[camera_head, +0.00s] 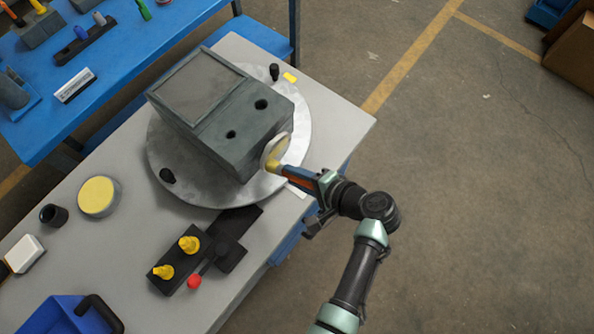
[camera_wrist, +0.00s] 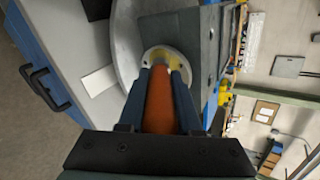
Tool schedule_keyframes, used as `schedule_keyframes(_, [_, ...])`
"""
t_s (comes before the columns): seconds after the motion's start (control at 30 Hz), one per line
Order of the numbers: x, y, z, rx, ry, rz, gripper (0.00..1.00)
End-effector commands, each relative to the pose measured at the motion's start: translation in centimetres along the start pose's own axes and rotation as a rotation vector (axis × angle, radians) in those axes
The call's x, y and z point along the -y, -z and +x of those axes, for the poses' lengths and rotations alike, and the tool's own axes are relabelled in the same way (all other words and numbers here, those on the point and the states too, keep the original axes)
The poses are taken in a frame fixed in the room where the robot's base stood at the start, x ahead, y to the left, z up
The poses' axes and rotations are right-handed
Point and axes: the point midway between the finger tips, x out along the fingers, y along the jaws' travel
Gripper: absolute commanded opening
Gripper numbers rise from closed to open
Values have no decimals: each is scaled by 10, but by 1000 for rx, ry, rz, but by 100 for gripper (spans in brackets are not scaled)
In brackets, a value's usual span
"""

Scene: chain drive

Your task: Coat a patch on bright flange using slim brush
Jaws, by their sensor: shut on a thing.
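The bright flange (camera_head: 275,148) is a pale ring on the side of a dark grey block (camera_head: 232,150). It also shows in the wrist view (camera_wrist: 182,62), just beyond my fingertips. My gripper (camera_head: 287,171) is shut on the slim brush (camera_head: 299,178), whose orange handle (camera_wrist: 161,105) lies between the two blue fingers in the wrist view. The brush's yellow tip (camera_head: 273,166) is at the flange's lower part in the head view. It overlaps the flange face; whether it touches is hard to tell. Part of the handle is hidden by my fingers.
The block sits on a round metal plate (camera_head: 165,145) on a grey table (camera_head: 120,222). A round yellow-topped tin (camera_head: 98,196), a black cup (camera_head: 54,215), a black fixture with yellow pieces (camera_head: 189,245) and a blue bin (camera_head: 62,316) stand left. Open floor lies right.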

Motion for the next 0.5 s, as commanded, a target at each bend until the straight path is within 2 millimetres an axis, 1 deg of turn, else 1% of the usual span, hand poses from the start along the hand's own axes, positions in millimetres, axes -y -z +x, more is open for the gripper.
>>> schedule_keyframes(0.17, [-4, 2, -7, -2, 0, 3, 0])
schedule_keyframes(0.5, [-23, 7, -36, -3, 0, 3, 0])
